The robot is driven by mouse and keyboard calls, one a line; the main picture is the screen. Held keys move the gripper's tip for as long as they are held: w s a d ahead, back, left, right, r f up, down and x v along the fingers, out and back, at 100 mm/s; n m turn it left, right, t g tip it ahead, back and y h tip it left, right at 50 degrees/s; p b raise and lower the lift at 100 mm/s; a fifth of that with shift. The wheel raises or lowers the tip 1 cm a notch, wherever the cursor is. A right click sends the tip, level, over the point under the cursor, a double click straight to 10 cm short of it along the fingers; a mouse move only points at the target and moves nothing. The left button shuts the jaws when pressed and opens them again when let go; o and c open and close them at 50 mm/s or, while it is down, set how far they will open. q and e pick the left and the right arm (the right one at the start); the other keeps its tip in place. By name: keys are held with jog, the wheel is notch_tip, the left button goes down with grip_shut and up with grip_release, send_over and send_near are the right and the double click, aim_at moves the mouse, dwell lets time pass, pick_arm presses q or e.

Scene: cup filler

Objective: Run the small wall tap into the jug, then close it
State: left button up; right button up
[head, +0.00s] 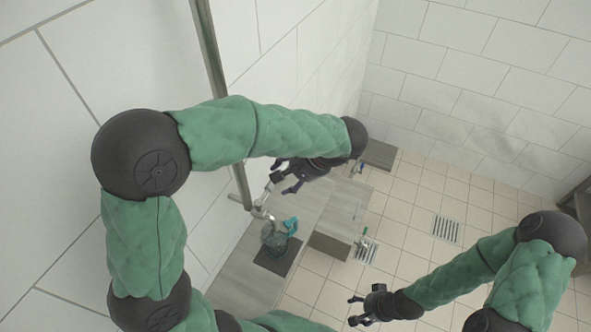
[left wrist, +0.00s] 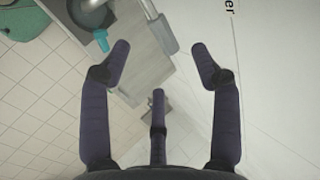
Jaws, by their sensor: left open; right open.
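The clear jug (head: 273,240) with a teal handle (head: 291,226) stands on a dark mat (head: 268,262) on the grey counter, close to the wall. Its handle (left wrist: 101,40) also shows in the left wrist view, at the upper left. The small metal tap (head: 262,212) is at the wall beside and above the jug; I cannot tell whether water runs. My left gripper (head: 284,178) is open and empty near the tap, with the metal tap part (left wrist: 160,26) beyond its fingers in the left wrist view. My right gripper (head: 354,310) is open and empty, away from the jug.
A tall metal post (head: 212,50) runs along the tiled wall close to my left arm. A grey block (head: 329,246) stands right of the counter. Floor drains (head: 446,229) lie in the tiled floor, which is mostly clear. A small green-and-metal fixture (head: 363,242) shows near one drain.

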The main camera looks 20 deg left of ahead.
aim_at(267, 191)
pick_arm(q)
jog(key=shift+x, duration=3)
grip_shut()
